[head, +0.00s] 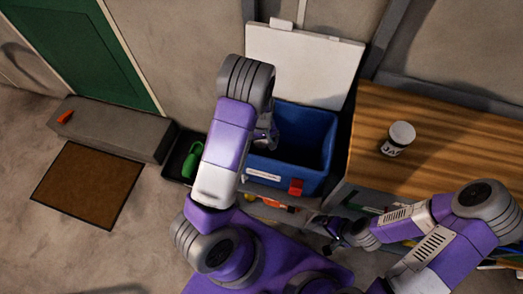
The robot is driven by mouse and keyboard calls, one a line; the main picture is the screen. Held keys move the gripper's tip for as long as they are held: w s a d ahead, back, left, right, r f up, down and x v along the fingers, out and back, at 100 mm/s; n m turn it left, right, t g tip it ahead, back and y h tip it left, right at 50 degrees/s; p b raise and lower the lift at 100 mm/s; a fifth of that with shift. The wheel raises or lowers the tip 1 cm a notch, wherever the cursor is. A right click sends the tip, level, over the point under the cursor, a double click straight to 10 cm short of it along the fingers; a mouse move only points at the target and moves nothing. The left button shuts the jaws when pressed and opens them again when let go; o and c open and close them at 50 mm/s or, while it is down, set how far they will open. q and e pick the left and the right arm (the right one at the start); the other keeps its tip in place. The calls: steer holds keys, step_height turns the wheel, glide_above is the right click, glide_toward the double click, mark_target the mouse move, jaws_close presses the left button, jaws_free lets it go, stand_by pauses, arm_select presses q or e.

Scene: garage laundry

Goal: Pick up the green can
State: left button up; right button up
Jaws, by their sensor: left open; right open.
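The green can (193,160), which looks like a small watering can, sits in a black tray (172,173) on the floor at the left, partly beside my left arm. My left gripper (268,138) is open, to the right of the can and apart from it, over the left side of the open blue bin (318,163). My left forearm hides part of it and of the bin. My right gripper (330,236) is open, low in front of the wooden worktop, far from the can.
The blue bin's white lid (300,63) stands raised behind it. A white-lidded jar (399,138) stands on the wooden worktop (450,135). A grey step (112,128) with a small orange-red item (65,117) and a brown mat (88,185) are at the left.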

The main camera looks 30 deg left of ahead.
arm_select(q)
steer(key=f, duration=0.1)
steer(key=f+b, duration=0.1)
steer(key=f, duration=0.1)
steer(key=f+b, duration=0.1)
steer(key=f, duration=0.1)
steer(key=shift+s+f, duration=0.1)
steer(key=shift+s, duration=0.3)
steer(key=c, duration=1.1)
